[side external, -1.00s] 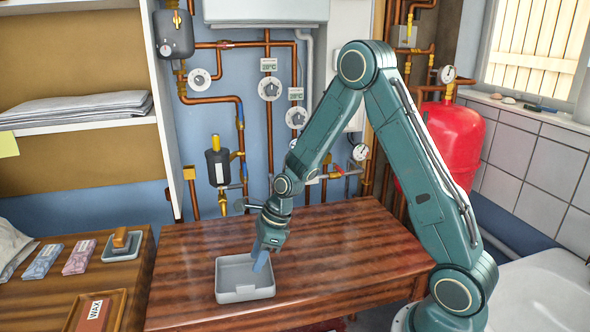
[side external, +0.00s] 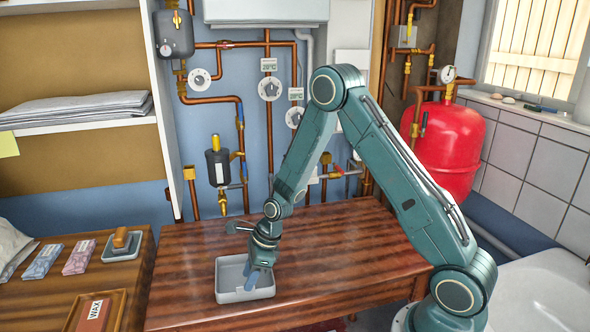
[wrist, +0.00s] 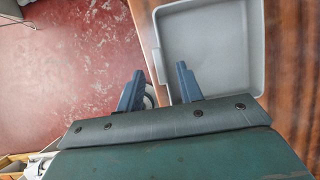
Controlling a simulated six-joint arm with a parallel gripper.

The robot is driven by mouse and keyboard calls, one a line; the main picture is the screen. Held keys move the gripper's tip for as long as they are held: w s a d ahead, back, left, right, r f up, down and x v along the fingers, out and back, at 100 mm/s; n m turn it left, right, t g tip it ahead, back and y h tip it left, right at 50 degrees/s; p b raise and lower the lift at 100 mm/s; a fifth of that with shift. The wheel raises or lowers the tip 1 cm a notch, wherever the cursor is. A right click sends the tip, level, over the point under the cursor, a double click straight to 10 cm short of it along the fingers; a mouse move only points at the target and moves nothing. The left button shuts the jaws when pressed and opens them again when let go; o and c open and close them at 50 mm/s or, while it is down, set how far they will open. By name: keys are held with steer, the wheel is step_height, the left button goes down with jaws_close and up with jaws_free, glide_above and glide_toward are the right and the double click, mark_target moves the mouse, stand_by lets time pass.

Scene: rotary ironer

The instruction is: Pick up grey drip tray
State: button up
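The grey drip tray (side external: 240,297) is a shallow, open, empty tray lying flat on the front part of the brown wooden table. My gripper (side external: 252,283) points down at the tray's right part in the side view, its blue fingers low and overlapping the tray. In the wrist view my gripper (wrist: 159,68) is open, its two fingers well apart. The tray (wrist: 215,45) shows there too, with its left wall seen between the fingers: one finger over the inside, the other outside. I cannot tell whether either finger touches it.
The wooden table (side external: 340,240) is clear around the tray. A side bench at left holds a wax box (side external: 97,311), small packets (side external: 79,257) and a grey dish (side external: 122,247). Pipes and gauges line the wall behind. A red tank (side external: 445,145) stands behind my arm.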

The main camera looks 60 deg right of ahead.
steer(key=shift+x, duration=1.95)
jaws_close()
